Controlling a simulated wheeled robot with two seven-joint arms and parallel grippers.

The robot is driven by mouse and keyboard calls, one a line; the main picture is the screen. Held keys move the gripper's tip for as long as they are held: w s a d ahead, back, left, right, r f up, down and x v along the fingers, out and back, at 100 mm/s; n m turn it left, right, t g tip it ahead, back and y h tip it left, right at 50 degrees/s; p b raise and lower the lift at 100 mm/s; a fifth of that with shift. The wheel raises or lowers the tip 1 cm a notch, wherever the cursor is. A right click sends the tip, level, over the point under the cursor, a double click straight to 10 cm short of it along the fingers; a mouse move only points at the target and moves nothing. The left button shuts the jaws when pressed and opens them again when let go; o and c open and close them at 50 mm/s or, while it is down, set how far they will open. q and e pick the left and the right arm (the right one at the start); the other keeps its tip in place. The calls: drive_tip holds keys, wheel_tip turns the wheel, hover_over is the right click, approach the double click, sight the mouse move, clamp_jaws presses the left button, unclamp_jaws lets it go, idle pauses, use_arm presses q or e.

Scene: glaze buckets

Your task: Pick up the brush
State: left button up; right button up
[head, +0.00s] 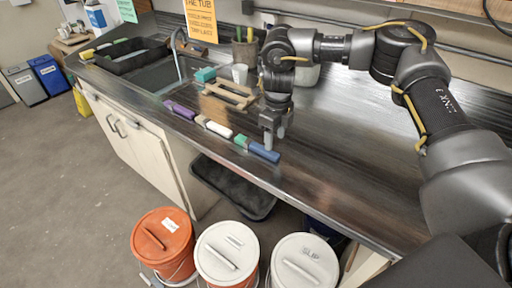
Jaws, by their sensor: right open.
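Several small block-like items lie in a row along the counter's front edge: a purple one (180,109), a white one with a tan end (216,127) and a blue one with a green end (262,152). They could be brushes or sponges; I cannot tell which one is the brush. My right gripper (273,143) points down over the front of the counter, open. Its fingertips are at the blue item, just behind or above it; contact cannot be told. My left gripper is out of view.
A sink (150,70) is at the back left of the counter (340,130), with a wooden rack (230,95) behind the row. Below stand an orange-lidded bucket (160,232) and two white-lidded buckets (226,252), (304,266). The counter right of my gripper is clear.

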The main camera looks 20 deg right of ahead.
sight(273, 153)
drive_tip(key=shift+w+f, duration=0.2)
drive_tip(key=shift+f, duration=0.55)
drive_tip(key=shift+s+a+f+p, duration=0.1)
drive_tip(key=shift+s+f+p, duration=0.05)
drive_tip(key=shift+f+p, duration=0.35)
drive_tip(key=f+p, duration=0.1)
drive_tip(key=f, duration=0.3)
drive_tip(key=shift+w, duration=0.2)
clamp_jaws()
